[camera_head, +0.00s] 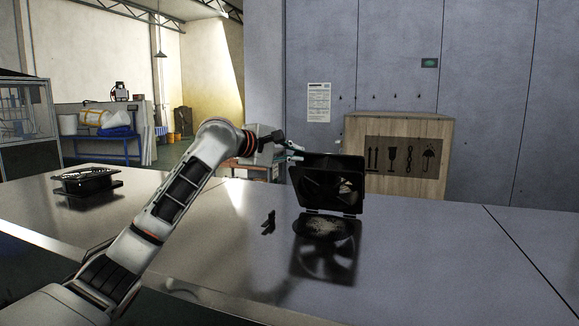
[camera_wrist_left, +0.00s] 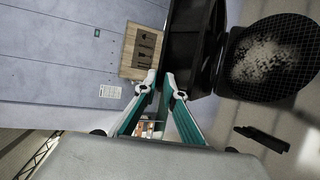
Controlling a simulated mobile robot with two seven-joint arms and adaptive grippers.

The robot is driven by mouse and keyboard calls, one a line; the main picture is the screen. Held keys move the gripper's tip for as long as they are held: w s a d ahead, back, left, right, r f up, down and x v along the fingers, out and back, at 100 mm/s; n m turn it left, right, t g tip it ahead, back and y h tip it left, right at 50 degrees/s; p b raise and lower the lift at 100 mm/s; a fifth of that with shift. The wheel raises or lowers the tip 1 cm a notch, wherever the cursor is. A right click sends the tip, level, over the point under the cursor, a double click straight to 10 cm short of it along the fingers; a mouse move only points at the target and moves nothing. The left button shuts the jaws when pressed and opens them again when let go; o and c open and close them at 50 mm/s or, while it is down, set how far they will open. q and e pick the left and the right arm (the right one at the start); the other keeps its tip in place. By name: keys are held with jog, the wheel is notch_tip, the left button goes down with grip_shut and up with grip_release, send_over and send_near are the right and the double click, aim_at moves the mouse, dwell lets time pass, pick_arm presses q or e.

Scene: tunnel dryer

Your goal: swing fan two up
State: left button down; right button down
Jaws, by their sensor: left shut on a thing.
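A black square fan (camera_head: 328,184) stands upright on its hinged lower edge on the metal top. Below it is a round mesh opening (camera_head: 322,227) with pale dust or lint on it. My left gripper (camera_head: 297,152) is at the fan's upper left corner, shut on its edge. In the left wrist view the fingers (camera_wrist_left: 162,84) meet at the edge of the dark fan housing (camera_wrist_left: 194,42), and the dusty mesh (camera_wrist_left: 268,60) lies to the right. The exact contact is partly hidden. Another black fan (camera_head: 84,181) lies flat at the far left. My right gripper is not in view.
A small black piece (camera_head: 268,222) lies on the metal top (camera_head: 420,260) left of the mesh. A wooden crate (camera_head: 396,180) stands behind the fan, before a grey panel wall (camera_head: 480,100). The top is clear to the right.

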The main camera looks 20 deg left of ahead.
pick_arm(q)
jog(key=w+r, duration=0.2)
jog(key=w, duration=0.1)
jog(key=shift+w+r, duration=0.15)
jog(key=shift+w, duration=0.05)
jog(key=c, duration=2.6)
grip_release()
jog(key=shift+w+a, duration=0.1)
jog(key=shift+w, duration=0.25)
jog(key=shift+c, duration=0.2)
jog(key=o, duration=0.4)
jog(key=shift+s, duration=0.2)
jog(key=shift+f, duration=0.2)
jog(key=shift+r, duration=0.15)
jog(key=s+a+r, duration=0.2)
jog(key=a+r, duration=0.1)
jog(key=r, duration=0.5)
jog(key=shift+s+a, duration=0.15)
jog(key=shift+s, duration=0.15)
